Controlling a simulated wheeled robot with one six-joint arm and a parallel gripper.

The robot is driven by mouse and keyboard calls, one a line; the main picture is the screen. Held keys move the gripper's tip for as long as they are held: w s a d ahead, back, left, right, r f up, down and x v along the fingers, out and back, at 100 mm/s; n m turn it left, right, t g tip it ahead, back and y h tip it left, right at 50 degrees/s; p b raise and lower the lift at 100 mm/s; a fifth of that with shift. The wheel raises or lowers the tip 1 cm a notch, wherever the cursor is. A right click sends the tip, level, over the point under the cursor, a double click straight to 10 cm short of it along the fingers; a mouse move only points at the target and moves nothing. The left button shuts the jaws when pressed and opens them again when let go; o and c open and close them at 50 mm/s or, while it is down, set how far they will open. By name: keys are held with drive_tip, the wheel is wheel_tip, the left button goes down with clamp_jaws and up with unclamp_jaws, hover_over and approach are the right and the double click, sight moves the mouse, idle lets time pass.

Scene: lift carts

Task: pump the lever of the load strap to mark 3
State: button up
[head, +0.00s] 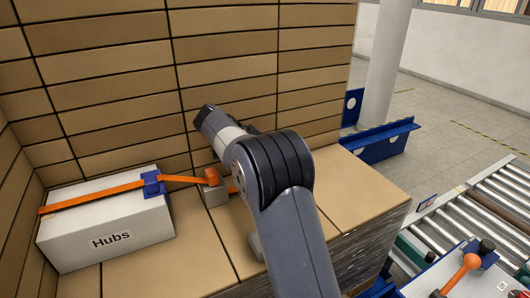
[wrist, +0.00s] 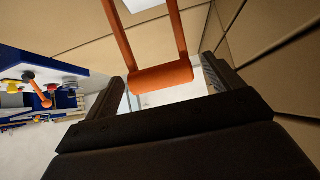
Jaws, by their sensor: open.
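The load strap (head: 95,193) is an orange band over a white box marked "Hubs" (head: 75,240). Its blue ratchet (head: 153,183) sits at the box's right upper edge. The orange lever (head: 185,179) sticks out to the right, roughly level, ending in a thick round grip. In the wrist view the lever's two bars run down to its orange cross grip (wrist: 148,80). My gripper (wrist: 163,70) is open, with the grip across the gap between its dark fingers; I see no clamping on it. In the head view my arm hides the fingers. I cannot make out any mark numbers.
Brown cartons (head: 100,75) form walls behind and left of the box. A small grey block (head: 215,196) stands beneath the lever's end. At the right are a roller conveyor (head: 500,205) and another orange-handled lever (head: 462,270). Blue brackets (head: 385,142) stand behind.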

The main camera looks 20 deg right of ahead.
drive_tip(key=shift+r, duration=0.1)
drive_tip(key=v, duration=1)
drive_tip(key=shift+a+r, duration=0.2)
drive_tip(key=shift+a, duration=0.1)
